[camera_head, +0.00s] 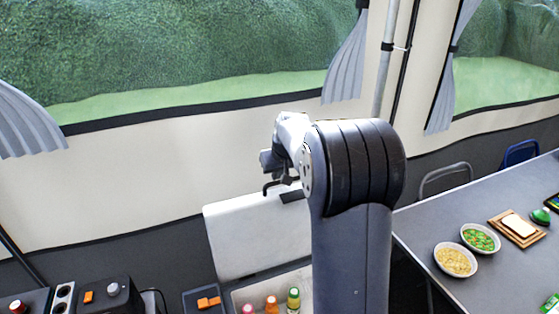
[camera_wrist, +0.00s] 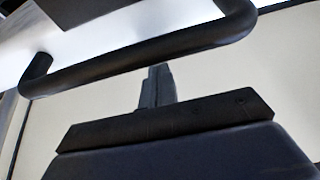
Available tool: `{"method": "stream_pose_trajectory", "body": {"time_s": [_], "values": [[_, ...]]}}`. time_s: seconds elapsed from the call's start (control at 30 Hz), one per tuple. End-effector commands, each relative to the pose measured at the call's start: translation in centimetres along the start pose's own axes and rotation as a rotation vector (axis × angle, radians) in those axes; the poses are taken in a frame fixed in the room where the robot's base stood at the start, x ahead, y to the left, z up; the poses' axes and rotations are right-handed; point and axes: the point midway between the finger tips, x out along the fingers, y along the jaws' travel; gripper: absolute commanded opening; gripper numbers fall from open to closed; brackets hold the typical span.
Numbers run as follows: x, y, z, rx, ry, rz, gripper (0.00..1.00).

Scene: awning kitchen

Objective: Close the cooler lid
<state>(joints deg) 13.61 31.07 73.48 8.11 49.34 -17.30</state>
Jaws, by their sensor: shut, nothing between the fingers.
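The cooler lid (camera_head: 245,238) is a white panel standing open, nearly upright, in the head view. Below it is the open cooler (camera_head: 304,277), with bottles inside. My gripper (camera_head: 279,180) is at the lid's top edge, partly hidden by my arm. In the wrist view my gripper (camera_wrist: 156,82) shows its dark fingers together and empty, just below a black curved bar (camera_wrist: 150,55). That bar looks like a handle on a white surface, probably the lid. Whether the fingers touch it cannot be told. My arm hides the cooler's right side.
A grey table (camera_head: 430,225) at the right holds two bowls of food (camera_head: 456,261) and a wooden board (camera_head: 518,229) with bread. Chairs (camera_head: 445,179) stand behind it. Dark units with orange items (camera_head: 208,302) lie left of the cooler. A tent wall (camera_head: 150,175) is close behind the lid.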

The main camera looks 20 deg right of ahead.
Motion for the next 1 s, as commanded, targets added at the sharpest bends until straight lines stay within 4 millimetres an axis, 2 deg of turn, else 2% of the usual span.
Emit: {"method": "stream_pose_trajectory", "body": {"time_s": [0.03, 0.33, 0.77, 1.0], "values": [[-0.7, 0.1, 0.5, 0.002, 0.004, 0.001, 0.0], [-1.3, 0.1, 2.7, 0.001, 0.004, 0.002, 0.0], [-1.3, 0.0, 2.9, 0.0, 0.005, 0.002, 0.0], [-1.0, -0.9, 3.0, -0.003, 0.028, 0.003, 0.0]]}}
